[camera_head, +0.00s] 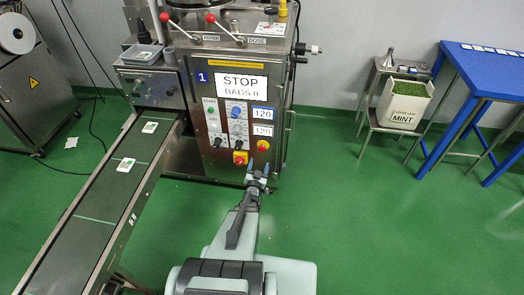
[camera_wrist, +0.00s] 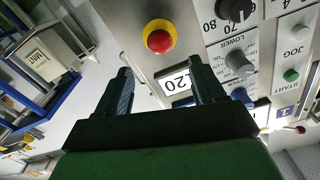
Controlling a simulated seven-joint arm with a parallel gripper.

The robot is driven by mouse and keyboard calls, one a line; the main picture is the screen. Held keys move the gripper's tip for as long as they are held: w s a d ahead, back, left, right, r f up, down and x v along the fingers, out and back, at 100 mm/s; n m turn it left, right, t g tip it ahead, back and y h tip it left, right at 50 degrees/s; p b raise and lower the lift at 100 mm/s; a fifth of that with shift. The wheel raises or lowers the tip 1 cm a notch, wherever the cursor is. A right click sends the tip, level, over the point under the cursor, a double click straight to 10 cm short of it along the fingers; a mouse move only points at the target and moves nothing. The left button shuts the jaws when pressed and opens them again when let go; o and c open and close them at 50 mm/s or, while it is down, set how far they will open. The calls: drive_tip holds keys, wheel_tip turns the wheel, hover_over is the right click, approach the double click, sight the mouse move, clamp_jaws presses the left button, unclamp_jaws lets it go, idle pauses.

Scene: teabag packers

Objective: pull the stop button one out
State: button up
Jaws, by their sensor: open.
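The stop button is a round red cap on a yellow ring (camera_head: 262,146), low on the right of the steel machine's front panel. It also shows in the wrist view (camera_wrist: 159,39), just beyond my fingertips and between their lines. My gripper (camera_head: 259,169) is open and empty, a little below the button in the head view. In the wrist view my two dark fingers (camera_wrist: 160,75) stand apart, with a white number display (camera_wrist: 176,84) seen between them. I see no contact with the button. The machine's sign (camera_head: 240,87) reads STOP, BAGS 0.
A red-and-yellow switch (camera_head: 240,158) sits left of the stop button. Knobs (camera_head: 236,112) and a green start button (camera_head: 211,110) are above it. A conveyor (camera_head: 90,225) with packets runs at left. A mint box (camera_head: 404,102) and blue table (camera_head: 485,70) stand right. Floor between is clear.

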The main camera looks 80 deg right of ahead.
sight(262, 150)
drive_tip(key=d, duration=1)
drive_tip(key=shift+c, duration=0.2)
clamp_jaws()
idle(0.3)
